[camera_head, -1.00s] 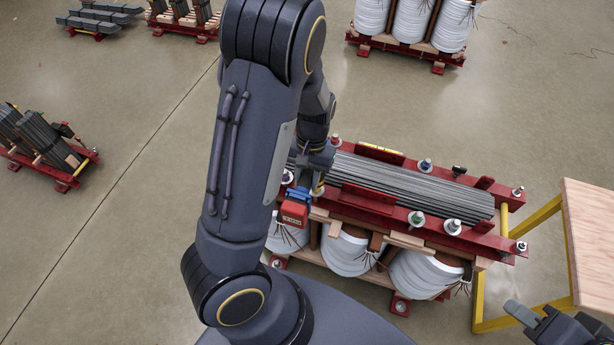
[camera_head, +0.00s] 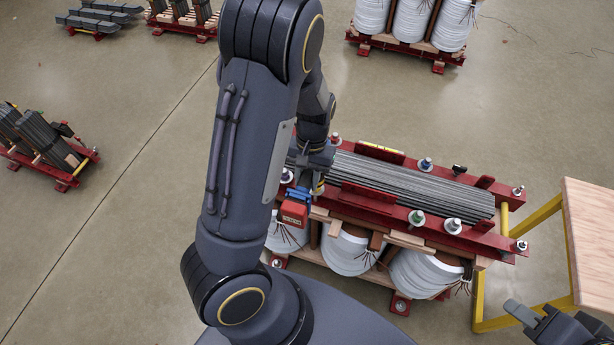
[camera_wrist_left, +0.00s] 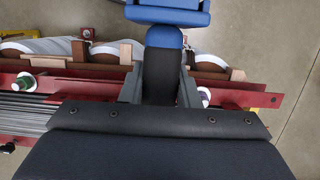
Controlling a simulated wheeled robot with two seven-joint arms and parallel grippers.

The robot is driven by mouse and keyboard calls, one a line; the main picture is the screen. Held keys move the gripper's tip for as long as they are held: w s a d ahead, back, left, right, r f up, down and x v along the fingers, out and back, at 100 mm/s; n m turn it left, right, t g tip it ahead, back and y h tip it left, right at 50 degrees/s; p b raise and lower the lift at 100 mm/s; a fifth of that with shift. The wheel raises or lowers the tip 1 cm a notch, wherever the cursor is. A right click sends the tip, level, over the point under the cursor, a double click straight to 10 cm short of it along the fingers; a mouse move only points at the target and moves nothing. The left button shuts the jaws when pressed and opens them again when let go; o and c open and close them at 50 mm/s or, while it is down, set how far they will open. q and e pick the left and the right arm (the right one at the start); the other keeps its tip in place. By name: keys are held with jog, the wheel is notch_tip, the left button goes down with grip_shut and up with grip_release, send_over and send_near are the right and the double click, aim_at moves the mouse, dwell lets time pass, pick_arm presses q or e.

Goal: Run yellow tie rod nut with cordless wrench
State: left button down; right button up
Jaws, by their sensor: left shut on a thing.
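My left gripper (camera_head: 315,168) is shut on the handle of the cordless wrench (camera_head: 294,212), which has a red base and a blue part, at the left end of the core assembly. In the left wrist view my left gripper (camera_wrist_left: 160,85) closes around the dark handle of the wrench (camera_wrist_left: 165,40), whose blue part shows at the top. A small yellow patch (camera_head: 319,188) shows beside the wrench; I cannot tell whether it is the yellow tie rod nut. The wrench's working end is hidden. My right gripper (camera_head: 528,314) is at the bottom right, its opening unclear.
The red clamp frame (camera_head: 440,235) holds grey core laminations (camera_head: 410,183) above white coils (camera_head: 345,250). Tie rod nuts with green (camera_head: 416,218) and blue (camera_head: 425,164) marks stand on it. A wooden-topped yellow table (camera_head: 590,235) is at right.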

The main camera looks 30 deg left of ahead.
pick_arm(q)
jog(key=shift+f+b, duration=1.3)
jog(key=shift+f, duration=0.35)
dwell(1.1)
jog(key=shift+f, duration=0.35)
dwell(1.4)
jog(key=shift+s, duration=0.1)
dwell(1.9)
